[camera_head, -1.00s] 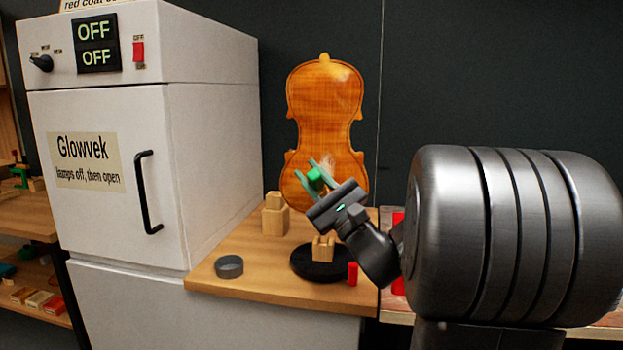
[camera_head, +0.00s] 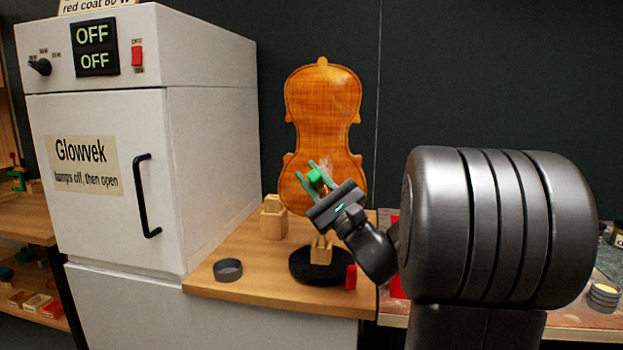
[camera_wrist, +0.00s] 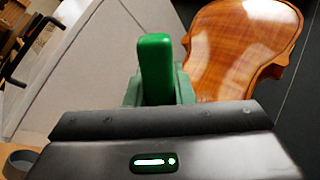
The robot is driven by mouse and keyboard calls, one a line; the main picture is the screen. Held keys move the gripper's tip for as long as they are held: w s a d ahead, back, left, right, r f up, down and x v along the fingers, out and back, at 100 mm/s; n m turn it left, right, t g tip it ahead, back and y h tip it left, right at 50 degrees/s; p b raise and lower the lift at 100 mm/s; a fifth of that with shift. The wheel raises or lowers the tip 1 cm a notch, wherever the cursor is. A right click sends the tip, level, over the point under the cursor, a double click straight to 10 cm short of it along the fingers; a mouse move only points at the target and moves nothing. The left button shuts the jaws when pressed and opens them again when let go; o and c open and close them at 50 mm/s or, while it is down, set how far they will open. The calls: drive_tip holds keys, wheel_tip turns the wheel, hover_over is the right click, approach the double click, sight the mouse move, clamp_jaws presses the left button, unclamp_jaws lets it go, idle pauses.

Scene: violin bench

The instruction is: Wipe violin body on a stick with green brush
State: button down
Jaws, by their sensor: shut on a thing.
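The violin body (camera_head: 322,100) stands upright on a stick in a black round base (camera_head: 320,268), its amber varnished face toward me. A pale, whitish patch shows on its lower part. My gripper (camera_head: 317,180) is in front of the lower part and is shut on the green brush (camera_head: 314,176). In the wrist view the green brush handle (camera_wrist: 155,68) stands up between the fingers, and the violin body (camera_wrist: 240,45) is behind it to the right. The brush's bristles are hidden, so I cannot tell whether they touch the violin. My gripper hides part of the stick.
A white cabinet (camera_head: 215,150) labelled Glowvek stands at the left, door closed, displays reading OFF. A grey ring-shaped dish (camera_head: 228,270), a wooden block (camera_head: 273,220) and a small red object (camera_head: 351,277) are on the wooden bench (camera_head: 255,288). A striped tin (camera_head: 603,298) stands at far right.

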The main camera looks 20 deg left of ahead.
drive_tip(key=shift+w+a, duration=0.2)
drive_tip(key=shift+w, duration=0.35)
drive_tip(key=shift+r, duration=0.15)
wheel_tip(320, 180, up, 9)
drive_tip(key=p, duration=0.5)
drive_tip(key=shift+w, duration=0.1)
idle(0.5)
drive_tip(key=shift+f, duration=0.25)
wheel_tip(320, 180, down, 9)
drive_tip(key=b, duration=0.8)
drive_tip(key=shift+w, duration=0.15)
wheel_tip(320, 180, up, 9)
drive_tip(key=p, duration=0.4)
drive_tip(key=shift+w+a+p, duration=0.15)
drive_tip(key=shift+a+p, duration=0.2)
drive_tip(key=shift+p, duration=0.05)
idle(0.6)
